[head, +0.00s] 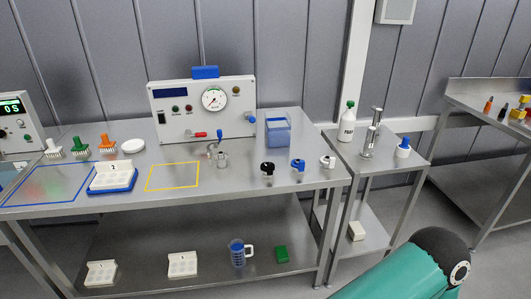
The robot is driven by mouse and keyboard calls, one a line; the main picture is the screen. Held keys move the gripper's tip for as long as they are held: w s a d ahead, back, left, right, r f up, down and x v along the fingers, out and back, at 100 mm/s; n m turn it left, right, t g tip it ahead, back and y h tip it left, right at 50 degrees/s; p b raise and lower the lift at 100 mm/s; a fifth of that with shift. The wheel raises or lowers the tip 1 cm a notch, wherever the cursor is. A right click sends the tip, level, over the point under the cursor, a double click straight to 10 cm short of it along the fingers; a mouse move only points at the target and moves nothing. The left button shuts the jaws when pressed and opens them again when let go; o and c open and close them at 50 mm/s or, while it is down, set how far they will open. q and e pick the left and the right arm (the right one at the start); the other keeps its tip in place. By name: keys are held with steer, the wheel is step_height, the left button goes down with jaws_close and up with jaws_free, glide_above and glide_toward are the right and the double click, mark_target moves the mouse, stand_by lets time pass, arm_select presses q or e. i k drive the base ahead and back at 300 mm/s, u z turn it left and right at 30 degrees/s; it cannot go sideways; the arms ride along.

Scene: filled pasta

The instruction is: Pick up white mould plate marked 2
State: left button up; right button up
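Three white mould plates show in the head view. One white plate (111,177) sits in a blue base (113,189) on the left of the table top. Two more white plates lie on the lower shelf, one at the left (101,274) and one near the middle (182,265). Each has a raised back edge with a small dark mark, too small to read surely, so I cannot tell which is marked 2. Neither of my grippers is in view.
A gauge box (203,108) stands at the back of the steel table (240,177). An empty yellow outline (172,177) lies right of the blue base. A blue jug (237,252) and a green block (281,254) share the lower shelf. A side table (385,150) stands right.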

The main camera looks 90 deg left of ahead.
mark_target(116, 174)
steer(key=z, duration=0.05)
steer(key=i, duration=0.2)
steer(key=u, duration=2.75)
steer(key=i, duration=0.25)
steer(key=u, duration=1.85)
steer(key=k, duration=0.55)
steer(key=u, duration=0.45)
steer(key=i, duration=1.6)
steer(key=z, duration=0.45)
